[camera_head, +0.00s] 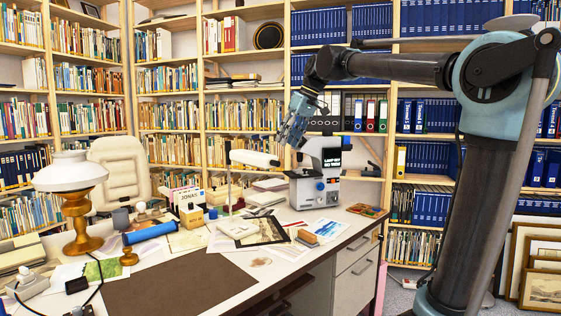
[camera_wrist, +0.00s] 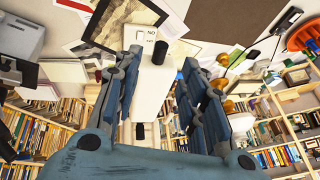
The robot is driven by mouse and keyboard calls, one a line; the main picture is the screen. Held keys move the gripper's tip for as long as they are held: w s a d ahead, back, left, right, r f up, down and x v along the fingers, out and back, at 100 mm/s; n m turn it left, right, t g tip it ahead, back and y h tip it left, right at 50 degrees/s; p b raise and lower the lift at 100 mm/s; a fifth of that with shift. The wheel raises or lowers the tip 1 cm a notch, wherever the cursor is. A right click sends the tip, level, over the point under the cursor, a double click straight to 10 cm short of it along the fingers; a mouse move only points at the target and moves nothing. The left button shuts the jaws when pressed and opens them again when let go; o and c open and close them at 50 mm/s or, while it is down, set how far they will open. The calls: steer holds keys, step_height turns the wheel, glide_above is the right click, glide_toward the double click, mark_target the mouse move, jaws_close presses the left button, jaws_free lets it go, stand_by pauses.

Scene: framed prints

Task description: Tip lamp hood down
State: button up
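A desk lamp with a long white hood (camera_head: 254,158) stands on the desk in the head view. The hood is roughly level, tilting slightly down to the right, on a thin upright stem (camera_head: 229,185). My gripper (camera_head: 285,138) is just above the hood's right end, fingers pointing down and left. In the wrist view the two blue-grey fingers (camera_wrist: 163,68) stand apart, with a long white body (camera_wrist: 153,82), apparently the hood, in the gap beyond or between them. I cannot tell whether they touch it. A second lamp with a round white shade (camera_head: 70,174) and brass base stands at the left.
A white and grey microscope-like machine (camera_head: 322,175) stands close to the right of the hood. Papers, a blue roll (camera_head: 149,233) and a box marked JONAS (camera_head: 190,214) lie on the desk (camera_head: 178,288). Bookshelves (camera_head: 209,100) stand behind. The dark desk mat is mostly clear.

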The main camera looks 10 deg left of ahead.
steer(key=x, duration=0.8)
steer(key=shift+f, duration=0.15)
jaws_close()
